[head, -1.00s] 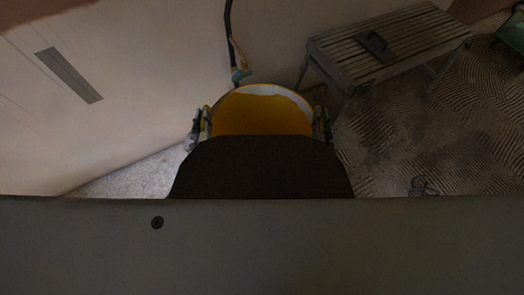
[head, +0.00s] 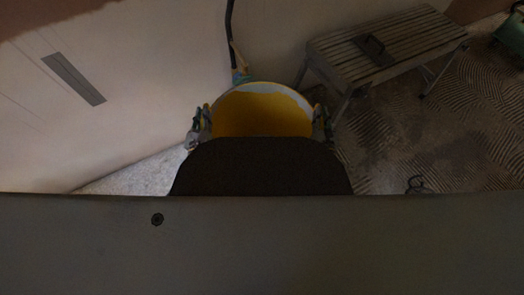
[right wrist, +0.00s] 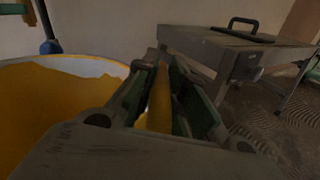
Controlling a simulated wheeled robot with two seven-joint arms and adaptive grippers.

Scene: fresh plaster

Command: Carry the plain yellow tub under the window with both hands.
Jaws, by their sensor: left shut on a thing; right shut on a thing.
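The yellow tub (head: 262,108) is in front of me in the head view, with a pale rim and a plain yellow inside. Its near part is hidden behind my own dark body. My left gripper (head: 201,121) is shut on the tub's left side at the rim. My right gripper (head: 319,122) is shut on the tub's right side, opposite the left one. In the right wrist view the tub (right wrist: 50,105) fills the left, and the right gripper's fingers (right wrist: 160,100) close around a yellow part at its edge. No window shows clearly in these views.
A slatted bench (head: 385,45) with a dark handled tool (head: 375,47) on it stands to the right. A dark pole or cable (head: 230,40) reaches the floor just behind the tub. A pale wall runs along the left.

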